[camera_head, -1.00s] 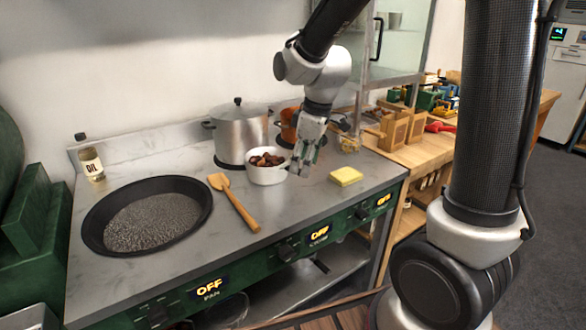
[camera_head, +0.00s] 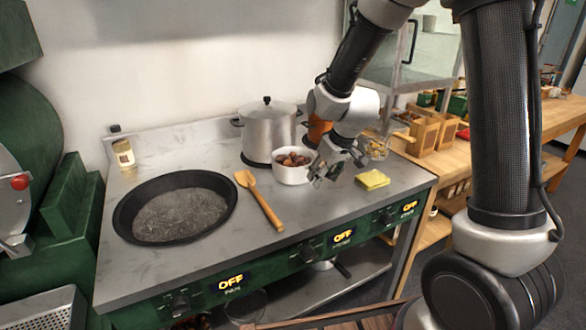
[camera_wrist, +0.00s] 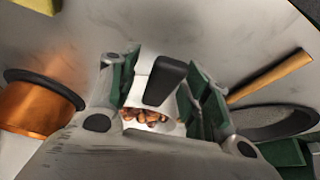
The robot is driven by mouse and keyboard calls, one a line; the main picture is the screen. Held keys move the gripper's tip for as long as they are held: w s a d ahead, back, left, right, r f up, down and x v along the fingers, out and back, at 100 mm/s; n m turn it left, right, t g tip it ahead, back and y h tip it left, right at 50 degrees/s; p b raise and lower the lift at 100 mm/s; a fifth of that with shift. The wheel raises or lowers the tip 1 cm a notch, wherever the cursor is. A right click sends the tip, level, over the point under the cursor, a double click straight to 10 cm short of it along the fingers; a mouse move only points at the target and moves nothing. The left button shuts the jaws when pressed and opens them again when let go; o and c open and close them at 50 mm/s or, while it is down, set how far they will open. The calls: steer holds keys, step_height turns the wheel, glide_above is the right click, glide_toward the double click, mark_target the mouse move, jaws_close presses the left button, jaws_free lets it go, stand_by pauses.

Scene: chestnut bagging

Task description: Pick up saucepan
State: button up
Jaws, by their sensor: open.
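The white saucepan (camera_head: 291,176) stands on the grey stove top with brown chestnuts (camera_head: 294,159) in it. Its black handle (camera_wrist: 166,80) shows in the wrist view, but is not clear in the head view. My gripper (camera_head: 328,174) is open at the right front side of the saucepan. In the wrist view, the handle lies between the two green-sided fingers of my gripper (camera_wrist: 164,92), with a gap on each side. Part of the saucepan is hidden behind my gripper there.
A large lidded steel pot (camera_head: 268,135) stands behind the saucepan, with a copper pot (camera_head: 317,130) beside it. A wooden spatula (camera_head: 258,200) and wide black pan (camera_head: 126,220) lie left. A yellow sponge (camera_head: 372,180) lies right. The front counter is clear.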

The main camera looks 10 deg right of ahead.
steer(key=shift+r, duration=0.1)
jaws_close()
